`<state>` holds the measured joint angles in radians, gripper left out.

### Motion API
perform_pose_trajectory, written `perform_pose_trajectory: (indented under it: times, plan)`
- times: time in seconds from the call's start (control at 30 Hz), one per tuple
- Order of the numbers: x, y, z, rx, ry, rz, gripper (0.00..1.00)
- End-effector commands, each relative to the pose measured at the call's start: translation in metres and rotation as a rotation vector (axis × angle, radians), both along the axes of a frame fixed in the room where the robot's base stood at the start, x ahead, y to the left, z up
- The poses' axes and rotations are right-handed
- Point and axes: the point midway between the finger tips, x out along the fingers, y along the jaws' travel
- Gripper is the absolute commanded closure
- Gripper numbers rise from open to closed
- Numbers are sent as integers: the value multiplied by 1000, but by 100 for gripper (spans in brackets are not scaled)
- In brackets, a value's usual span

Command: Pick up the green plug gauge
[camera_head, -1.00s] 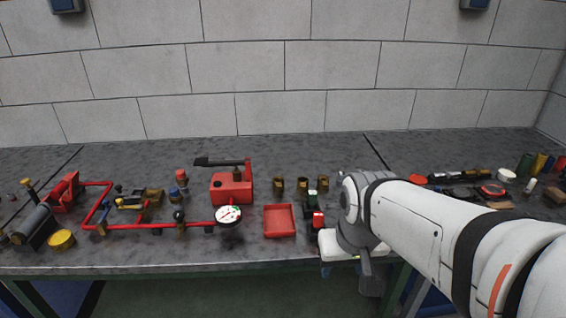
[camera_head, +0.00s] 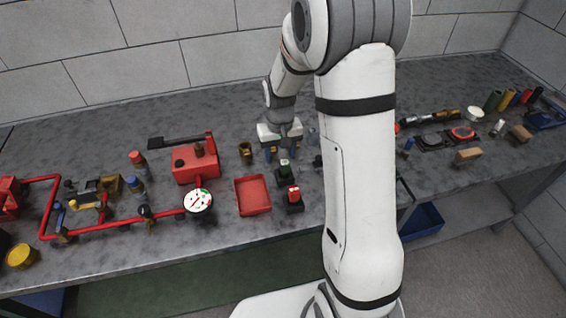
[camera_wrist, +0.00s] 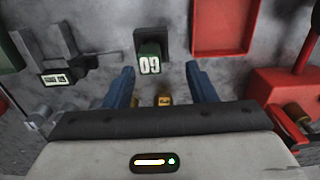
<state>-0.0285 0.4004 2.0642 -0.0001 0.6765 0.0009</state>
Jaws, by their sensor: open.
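The green plug gauge (camera_head: 284,166) stands on a small dark base on the bench, right of the red tray. In the wrist view it shows as a green block (camera_wrist: 149,63) with white lettering, ahead of my fingertips. My gripper (camera_head: 281,152) is above the bench just behind the gauge. Its two blue fingers (camera_wrist: 162,80) are apart, with nothing held between them. A brass fitting (camera_wrist: 164,100) shows low between the fingers, partly hidden by my gripper.
A red-topped gauge (camera_head: 293,195) stands close in front of the green one. The red tray (camera_head: 253,196) is to the left. A red pump box (camera_head: 196,164) and a brass fitting (camera_head: 245,152) stand further left. A caliper-like tool (camera_wrist: 62,65) shows in the wrist view.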

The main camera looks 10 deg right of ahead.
Motion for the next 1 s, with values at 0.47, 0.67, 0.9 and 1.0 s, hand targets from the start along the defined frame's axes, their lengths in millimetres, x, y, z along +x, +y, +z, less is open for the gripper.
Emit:
perform_pose_trajectory:
  times: [0.47, 0.67, 0.9, 1.0]
  plan:
    - [1, -18, -53, 0, 5, -21, 49]
    - [2, -18, -66, 0, 1, -23, 49]
    - [2, -19, -67, 0, 0, -24, 52]
    - [2, -19, -67, 0, 0, -24, 60]
